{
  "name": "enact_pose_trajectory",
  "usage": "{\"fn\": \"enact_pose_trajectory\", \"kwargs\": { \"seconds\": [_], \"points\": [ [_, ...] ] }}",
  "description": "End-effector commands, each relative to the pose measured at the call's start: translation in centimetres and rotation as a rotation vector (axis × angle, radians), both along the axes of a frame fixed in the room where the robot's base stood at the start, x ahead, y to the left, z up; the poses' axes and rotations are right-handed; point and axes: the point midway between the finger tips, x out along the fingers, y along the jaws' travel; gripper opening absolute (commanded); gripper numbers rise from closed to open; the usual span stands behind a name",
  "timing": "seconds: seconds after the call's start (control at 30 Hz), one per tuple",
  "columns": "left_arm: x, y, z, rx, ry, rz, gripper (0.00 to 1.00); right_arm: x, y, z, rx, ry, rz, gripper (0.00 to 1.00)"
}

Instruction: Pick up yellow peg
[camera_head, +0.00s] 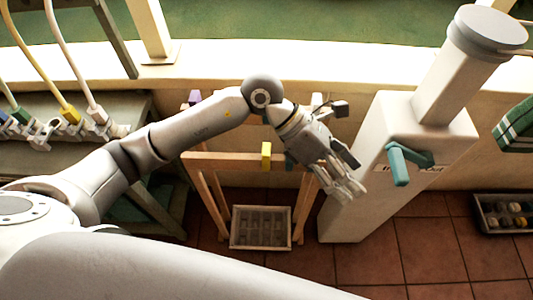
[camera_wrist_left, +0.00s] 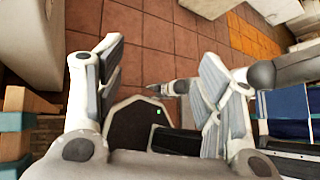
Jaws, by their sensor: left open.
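The yellow peg (camera_head: 266,155) sits upright on the top bar of a wooden rack (camera_head: 220,160), left of my left gripper in the head view. My left gripper (camera_head: 348,182) is open and empty, to the right of the peg and apart from it. In the left wrist view its two fingers (camera_wrist_left: 160,80) are spread, with tiled floor between and beyond them. The yellow peg does not show in the wrist view. My right gripper is not in view.
A grey tray (camera_head: 260,228) with compartments lies under the rack. A white pedestal with a teal tap handle (camera_head: 399,165) stands close right of my gripper. A bench with hoses and taps (camera_head: 70,115) is at left. A dark tray (camera_head: 508,215) lies far right.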

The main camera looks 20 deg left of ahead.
Motion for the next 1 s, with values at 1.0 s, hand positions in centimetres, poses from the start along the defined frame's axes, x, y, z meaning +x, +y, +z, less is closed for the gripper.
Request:
{"fn": "enact_pose_trajectory", "kwargs": {
  "seconds": [1.0],
  "points": [
    [7.8,18.9,-11.9,0.939,-0.221,-0.060,0.62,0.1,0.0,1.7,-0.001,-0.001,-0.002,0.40]
  ]
}}
